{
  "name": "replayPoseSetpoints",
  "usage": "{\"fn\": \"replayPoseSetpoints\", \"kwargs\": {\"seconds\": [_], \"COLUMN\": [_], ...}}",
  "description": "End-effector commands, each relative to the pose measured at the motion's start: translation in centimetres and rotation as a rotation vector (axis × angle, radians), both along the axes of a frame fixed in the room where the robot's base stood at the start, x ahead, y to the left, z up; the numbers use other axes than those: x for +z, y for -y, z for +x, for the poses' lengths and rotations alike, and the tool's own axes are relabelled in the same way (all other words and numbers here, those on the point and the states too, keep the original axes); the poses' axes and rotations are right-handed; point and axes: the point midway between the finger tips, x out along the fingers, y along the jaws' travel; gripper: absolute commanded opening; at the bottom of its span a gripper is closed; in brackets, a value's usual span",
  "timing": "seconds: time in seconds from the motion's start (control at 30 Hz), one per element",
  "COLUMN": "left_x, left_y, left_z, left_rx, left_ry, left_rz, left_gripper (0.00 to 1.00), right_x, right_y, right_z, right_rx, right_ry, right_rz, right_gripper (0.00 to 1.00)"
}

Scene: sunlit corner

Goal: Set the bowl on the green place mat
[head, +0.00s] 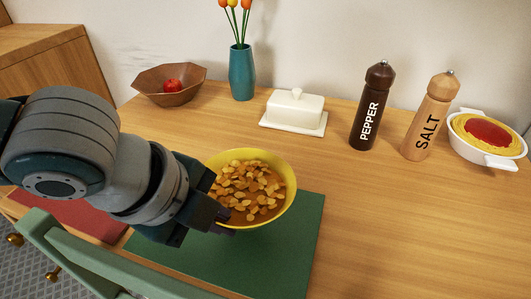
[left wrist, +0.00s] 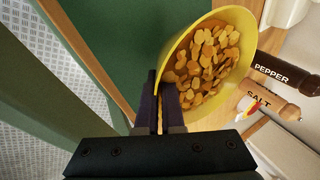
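The yellow bowl (head: 285,203) is full of cereal flakes and is tilted a little in the head view. The green place mat (head: 290,250) lies flat on the wooden table below and around it. My left gripper (head: 222,212) is at the bowl's near left rim. In the left wrist view, its fingers (left wrist: 158,100) are closed together on the wall of the bowl (left wrist: 235,20). The mat (left wrist: 120,45) shows behind the bowl there. I cannot tell whether the bowl's base touches the mat. My right gripper is not in view.
A red mat (head: 75,212) lies to the left, and a green chair (head: 95,262) stands at the near edge. Behind are a brown fruit bowl (head: 150,92), teal vase (head: 242,75), butter dish (head: 294,112), pepper mill (head: 371,105), salt mill (head: 430,117) and white pasta dish (head: 500,162).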

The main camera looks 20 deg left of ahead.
Motion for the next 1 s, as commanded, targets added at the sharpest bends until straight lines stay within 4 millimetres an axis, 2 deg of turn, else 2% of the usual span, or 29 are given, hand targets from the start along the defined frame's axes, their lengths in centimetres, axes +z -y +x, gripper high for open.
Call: {"fn": "replayPoseSetpoints", "kwargs": {"seconds": [0.33, 0.73, 0.8, 1.0], "left_x": [-4.2, -4.6, -4.5, -4.5], "left_y": [0.0, 0.0, 0.0, 0.0], "left_z": [0.0, 0.0, 0.0, 0.0], "left_rx": [0.000, 0.000, 0.000, 0.000], "left_ry": [0.001, 0.002, 0.000, 0.000], "left_rz": [0.000, -0.001, 0.000, 0.000], "left_gripper": [0.00, 0.00, 0.12, 0.35], "right_x": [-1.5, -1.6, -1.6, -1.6], "right_y": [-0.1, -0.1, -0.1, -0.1], "right_z": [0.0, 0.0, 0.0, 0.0], "right_rx": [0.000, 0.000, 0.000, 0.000], "right_ry": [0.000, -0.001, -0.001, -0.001], "right_rz": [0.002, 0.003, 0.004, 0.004], "right_gripper": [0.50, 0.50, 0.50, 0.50]}}
